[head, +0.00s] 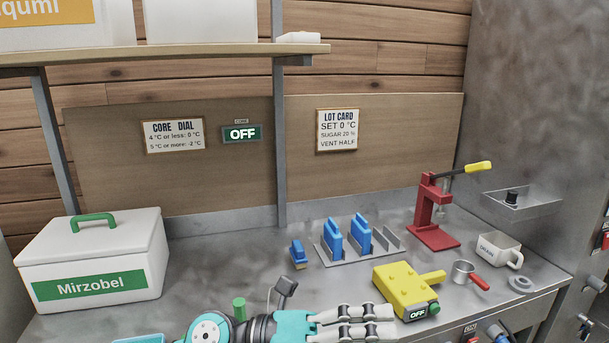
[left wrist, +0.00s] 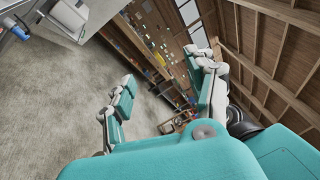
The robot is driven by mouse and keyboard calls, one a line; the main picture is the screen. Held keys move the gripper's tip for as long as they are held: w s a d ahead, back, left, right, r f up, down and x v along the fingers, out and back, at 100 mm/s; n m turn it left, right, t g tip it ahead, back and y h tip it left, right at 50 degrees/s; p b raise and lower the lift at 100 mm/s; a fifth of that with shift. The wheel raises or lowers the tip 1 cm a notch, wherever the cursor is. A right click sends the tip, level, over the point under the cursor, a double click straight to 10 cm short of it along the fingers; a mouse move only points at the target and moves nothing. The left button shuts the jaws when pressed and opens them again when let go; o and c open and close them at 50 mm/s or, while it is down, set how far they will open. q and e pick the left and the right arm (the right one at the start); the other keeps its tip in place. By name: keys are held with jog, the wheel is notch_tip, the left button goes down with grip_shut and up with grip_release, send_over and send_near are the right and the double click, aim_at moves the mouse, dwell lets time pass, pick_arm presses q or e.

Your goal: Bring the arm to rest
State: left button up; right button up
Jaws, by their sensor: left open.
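My left gripper (head: 388,321) is at the bottom of the head view, over the front part of the steel counter (head: 215,265). Its two pale fingers point right, with a narrow gap between them. It is open, and nothing shows between the fingers. It is just below and left of the yellow box (head: 398,288) with an OFF display; I cannot tell whether they touch. My right gripper is not seen.
A white Mirzobel box (head: 95,280) stands at left. Blue blocks stand in a metal rack (head: 330,256). A red press (head: 432,215), a white mug (head: 500,249) and a small metal cup (head: 463,270) are at right. A shelf (head: 160,53) overhangs. The counter's middle left is mostly clear.

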pick_arm(q)
jog(key=w+a+n+t+y, duration=0.45)
jog(key=a+n+t, duration=0.25)
jog(key=n+t, duration=0.45)
jog(key=w+a+n+t+y, duration=0.3)
jog(key=w+a+n+t, duration=0.3)
jog(key=n+t, duration=0.55)
jog(key=s+a+f+n+g+y, duration=0.2)
jog(key=a+f+n+g+y, duration=0.3)
jog(key=a+f+n+y, duration=0.85)
jog(key=s+a+f+n+g+h, duration=0.1)
jog(key=s+a+f+g, duration=0.1)
jog(key=s+f+g, duration=0.75)
jog(key=s+a+f+g, duration=0.1)
jog(key=s+f+g, duration=0.3)
jog(key=s+f, duration=0.9)
notch_tip(320, 180, down, 23)
jog(key=s, duration=0.3)
jog(key=s+a+f+g, duration=0.2)
jog(key=s+a+f, duration=0.1)
jog(key=s+f, duration=1.3)
jog(key=shift+s+f+h, duration=0.2)
jog(key=shift+f+h, duration=0.1)
jog(key=shift+f, duration=0.2)
